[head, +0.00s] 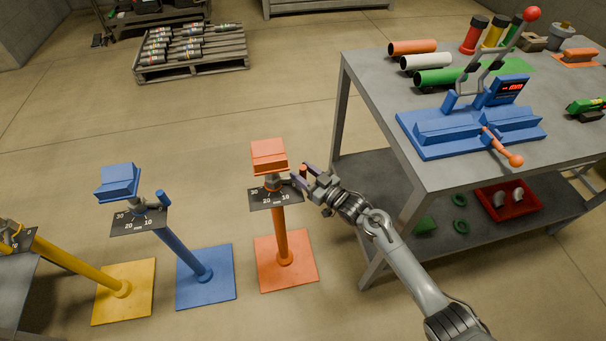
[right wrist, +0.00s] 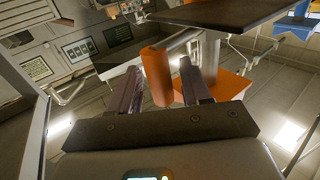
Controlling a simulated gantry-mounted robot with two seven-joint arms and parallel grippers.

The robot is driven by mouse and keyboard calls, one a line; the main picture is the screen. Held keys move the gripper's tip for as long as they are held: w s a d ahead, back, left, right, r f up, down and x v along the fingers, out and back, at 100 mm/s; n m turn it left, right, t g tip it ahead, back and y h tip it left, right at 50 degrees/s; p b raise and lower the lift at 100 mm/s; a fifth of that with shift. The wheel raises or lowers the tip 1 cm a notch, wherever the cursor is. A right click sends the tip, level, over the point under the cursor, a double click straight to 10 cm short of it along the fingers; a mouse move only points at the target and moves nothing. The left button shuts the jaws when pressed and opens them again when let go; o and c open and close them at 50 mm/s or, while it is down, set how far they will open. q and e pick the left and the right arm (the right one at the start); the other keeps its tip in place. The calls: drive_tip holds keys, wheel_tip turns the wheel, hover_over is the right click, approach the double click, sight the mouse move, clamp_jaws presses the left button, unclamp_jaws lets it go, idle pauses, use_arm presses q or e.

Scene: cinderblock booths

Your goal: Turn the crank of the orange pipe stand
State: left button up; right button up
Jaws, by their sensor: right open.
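The orange pipe stand (head: 281,232) stands upright on a square orange base, with an orange block on top and a dark scale plate (head: 268,199) marked 20 and 10. Its crank handle (head: 303,172) is a small orange-red cylinder at the right of the head. My right gripper (head: 305,177) is at this handle, its fingers reaching in from the right. In the right wrist view the orange handle (right wrist: 157,75) stands between the two open fingers, with a gap to the right finger; contact on the left is unclear. My left gripper is not in view.
A blue pipe stand (head: 182,250) and a yellow pipe stand (head: 80,265) stand to the left. A grey workbench (head: 380,85) with pipes and a blue bender (head: 470,130) is on the right, close to my right arm. A pallet (head: 190,68) lies behind on open floor.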

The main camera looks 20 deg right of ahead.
drive_tip(key=shift+w+a, duration=0.1)
drive_tip(key=shift+w, duration=0.05)
clamp_jaws()
idle(0.4)
